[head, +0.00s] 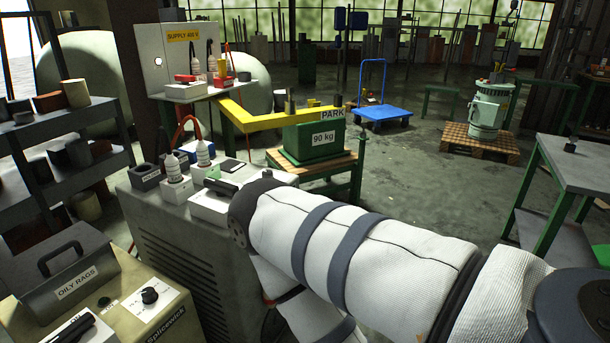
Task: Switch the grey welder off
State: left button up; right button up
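The grey cabinet (185,260) with louvred side slots stands left of centre and appears to be the grey welder; I see no name on it. On its top is a white switch box (208,208) with a black lever (221,186) and a small green patch; its lever position is hard to tell. My white-sleeved arm comes in from the right and bends at a dark joint beside this box, hiding the cabinet's right part. A lower sleeved link goes down in front of the cabinet. Neither gripper shows.
White bottles (203,153) and small blocks crowd the cabinet top. A beige machine (155,315) with a knob and an OILY RAGS box (75,280) stand at lower left. A green 90 kg block (313,142) sits behind. Open floor lies at centre right.

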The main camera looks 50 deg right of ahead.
aim_at(222, 189)
jog(key=z, duration=0.95)
jog(key=i+l+u, duration=0.3)
jog(key=l, duration=0.1)
